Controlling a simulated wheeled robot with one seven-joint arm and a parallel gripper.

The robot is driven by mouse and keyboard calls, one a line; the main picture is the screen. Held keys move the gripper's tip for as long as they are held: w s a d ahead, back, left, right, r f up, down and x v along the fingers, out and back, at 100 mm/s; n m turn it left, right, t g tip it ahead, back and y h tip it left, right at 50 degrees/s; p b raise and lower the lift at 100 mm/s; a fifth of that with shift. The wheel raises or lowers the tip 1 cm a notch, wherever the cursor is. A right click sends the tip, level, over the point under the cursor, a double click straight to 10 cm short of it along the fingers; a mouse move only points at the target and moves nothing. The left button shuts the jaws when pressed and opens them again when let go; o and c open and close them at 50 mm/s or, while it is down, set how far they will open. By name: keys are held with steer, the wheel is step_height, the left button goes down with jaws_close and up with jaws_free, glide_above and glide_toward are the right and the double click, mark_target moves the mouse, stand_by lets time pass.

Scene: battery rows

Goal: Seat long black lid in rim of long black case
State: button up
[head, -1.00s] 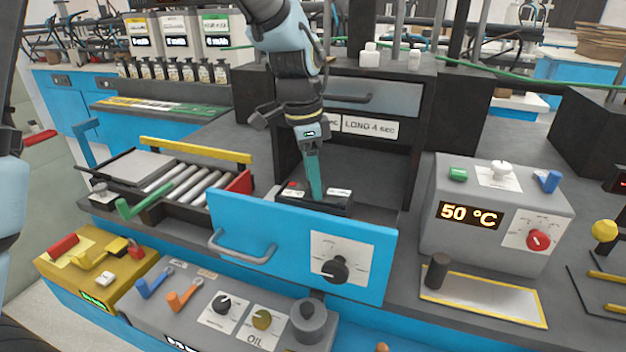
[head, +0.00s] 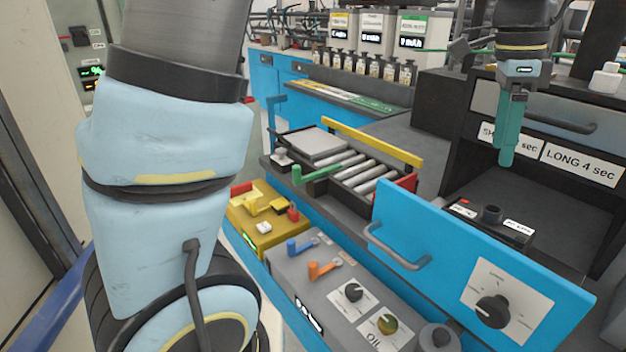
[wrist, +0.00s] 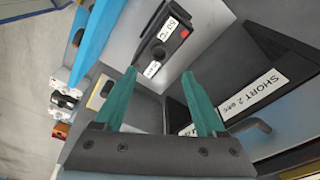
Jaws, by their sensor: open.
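A long black box shape (head: 488,224) sits in the open blue-fronted drawer in the head view, with white labels, a red mark and a dark round knob on top. It also shows in the wrist view (wrist: 163,38). I take this as the long black lid on the long black case; I cannot tell the two apart or whether the lid is flush in the rim. My gripper (head: 507,145) is above it, apart from it. In the wrist view its teal fingers (wrist: 158,75) are spread, with nothing between them.
The blue drawer front (head: 470,262) with a handle and dial stands out in front of the box. A black chamber with SHORT and LONG labels (head: 580,165) rises behind. A roller tray (head: 365,172) with a yellow bar is to the left. Grey and yellow control boxes sit below.

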steer(key=w+a+f+n+t, duration=0.1)
steer(key=w+a+f+n, duration=0.35)
steer(key=a, duration=0.45)
steer(key=w+a+f+n, duration=0.3)
steer(key=w+a+n, duration=0.25)
steer(key=a, duration=0.35)
steer(key=a+f+n, duration=0.2)
steer(key=a+n, duration=0.2)
steer(key=a, duration=0.3)
steer(key=s+a+f+n, duration=0.1)
steer(key=a+f+n, duration=0.1)
steer(key=a+n, duration=0.2)
steer(key=s+a+f+n+t+y, duration=0.1)
steer(key=a+n, duration=0.3)
steer(key=a, duration=0.6)
steer(key=shift+a+f, duration=0.2)
steer(key=shift+f, duration=0.65)
steer(key=shift+o, duration=0.5)
